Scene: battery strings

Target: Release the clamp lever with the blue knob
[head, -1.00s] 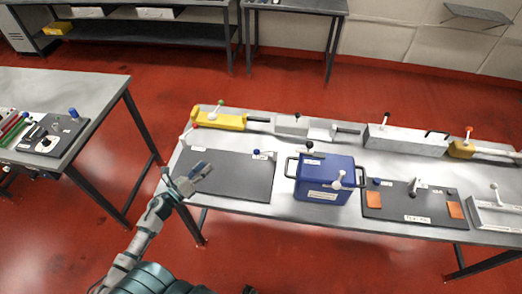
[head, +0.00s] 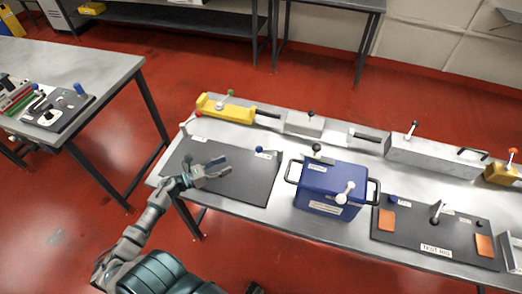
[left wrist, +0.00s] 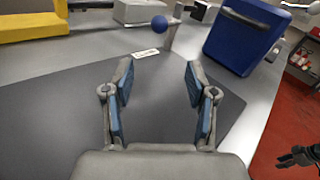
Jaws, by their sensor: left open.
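A lever with a blue knob (head: 259,149) stands at the back edge of a dark mat (head: 252,188) on the long table. The blue knob also shows in the left wrist view (left wrist: 160,23), ahead of the fingers beside a small white label. My left gripper (head: 226,167) is open and empty above the mat, left of and nearer than the knob, not touching it. In the left wrist view my left gripper (left wrist: 158,78) has its fingers spread with only the mat between them. A dark gripper (left wrist: 300,158), apparently my right, shows partly at the right edge; its jaws are unclear.
A blue box (head: 325,190) with handles stands right of the mat. A yellow block (head: 225,108) and a grey block (head: 304,124) line the back. Other blue knobs are on the right board (head: 392,199) and the left table (head: 79,88). The mat around my gripper is clear.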

